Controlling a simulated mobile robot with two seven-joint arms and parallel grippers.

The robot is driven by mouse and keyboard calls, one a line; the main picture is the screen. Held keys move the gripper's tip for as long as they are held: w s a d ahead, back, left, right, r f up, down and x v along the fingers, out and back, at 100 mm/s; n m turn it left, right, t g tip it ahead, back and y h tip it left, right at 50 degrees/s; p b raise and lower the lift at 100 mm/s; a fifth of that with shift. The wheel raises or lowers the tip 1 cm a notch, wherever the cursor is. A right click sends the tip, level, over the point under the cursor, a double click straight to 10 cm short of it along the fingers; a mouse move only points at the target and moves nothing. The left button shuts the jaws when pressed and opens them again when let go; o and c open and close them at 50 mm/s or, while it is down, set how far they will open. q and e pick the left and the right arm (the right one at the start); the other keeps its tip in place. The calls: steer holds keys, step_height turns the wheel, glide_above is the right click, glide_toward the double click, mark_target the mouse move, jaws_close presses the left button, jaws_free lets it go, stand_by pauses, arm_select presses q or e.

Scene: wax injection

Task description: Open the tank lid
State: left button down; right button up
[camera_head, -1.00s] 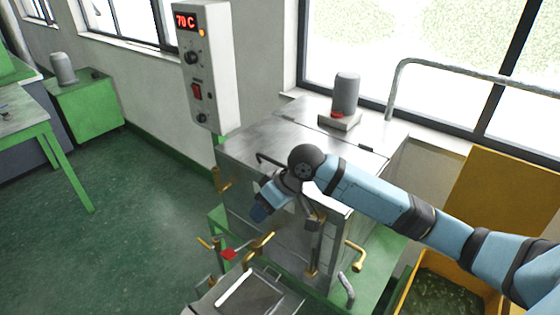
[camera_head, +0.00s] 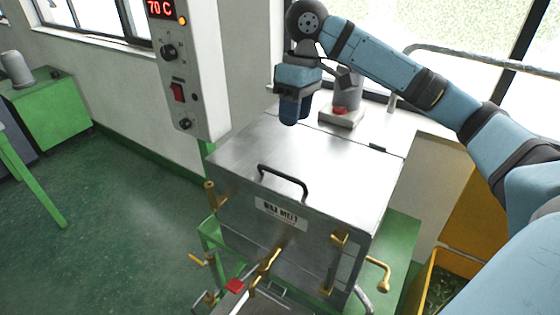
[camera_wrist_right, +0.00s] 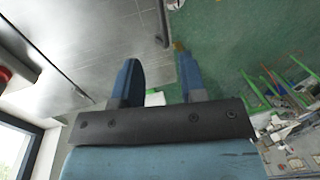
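The wax melt tank (camera_head: 285,215) is a steel box with a flat lid (camera_head: 330,160) that lies shut. A dark bar handle (camera_head: 283,180) stands near the lid's front edge, above a label. My right gripper (camera_head: 291,118) is above the far left part of the lid, pointing down, beyond the handle and apart from it. In the right wrist view its two blue fingers (camera_wrist_right: 158,82) are spread with nothing between them; the lid (camera_wrist_right: 75,45) lies to the left and part of the handle (camera_wrist_right: 162,25) shows at the top. My left gripper is not in view.
A control box (camera_head: 190,70) reading 70 C stands left of the tank. A grey motor (camera_head: 347,95) sits behind the lid. Brass valves (camera_head: 262,268) project at the front. A yellow bin (camera_head: 450,265) is at right. Open floor lies left.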

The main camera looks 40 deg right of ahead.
steer(key=f, duration=0.4)
steer(key=a+f, duration=0.1)
steer(key=f, duration=0.3)
steer(key=s+a+f, duration=0.1)
steer(key=f, duration=0.3)
steer(key=shift+s+a+f, duration=0.1)
steer(key=shift+a+f, duration=0.05)
steer(key=shift+f, duration=0.25)
jaws_close()
